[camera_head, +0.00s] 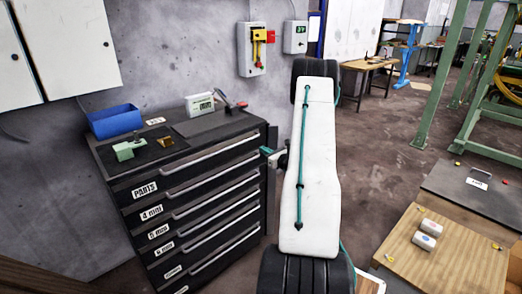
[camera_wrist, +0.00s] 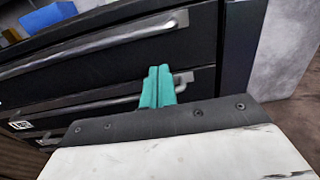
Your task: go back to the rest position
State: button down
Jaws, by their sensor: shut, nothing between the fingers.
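My gripper (camera_wrist: 158,88) shows in the wrist view as two teal fingers pressed together, shut and empty. It is in front of the dark drawer cabinet (camera_wrist: 60,72), close to the bar handles in that view; I cannot tell whether it touches one. In the head view my white arm link stands upright in the middle. The teal gripper (camera_head: 267,151) pokes out to its left, beside the cabinet's right edge. The drawers of the cabinet (camera_head: 190,192) look closed.
On the cabinet top are a blue bin (camera_head: 115,121), a green device (camera_head: 129,149) and a white display box (camera_head: 199,104). A switch box (camera_head: 252,50) hangs on the wall. A wooden board (camera_head: 455,262) lies at the lower right. Open floor (camera_head: 385,145) lies right of my arm.

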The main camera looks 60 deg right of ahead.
jog(key=v, duration=0.6)
jog(key=shift+s+a, duration=0.25)
jog(key=shift+a, duration=0.05)
jog(key=a+r+n+g+y, duration=0.45)
jog(key=a+n, duration=0.25)
jog(key=a, duration=0.4)
jog(key=a+r+n+g+y, duration=0.3)
jog(key=a+n+y, duration=0.25)
jog(key=a, duration=0.65)
jog(key=a+r+n+g+y, duration=0.45)
jog(key=a+n, duration=0.35)
jog(key=a, duration=0.3)
jog(key=s+a+r+n+g+h, duration=0.2)
jog(key=s+a+r+n+h, duration=0.3)
jog(key=s+a+r+n, duration=0.2)
jog(key=s+a+r+n+g+h, duration=0.2)
jog(key=s+a+r+n+h, duration=0.3)
jog(key=s+a+n, duration=0.6)
jog(key=a+r, duration=0.2)
jog(key=shift+s+a, duration=0.25)
jog(key=shift+s, duration=0.05)
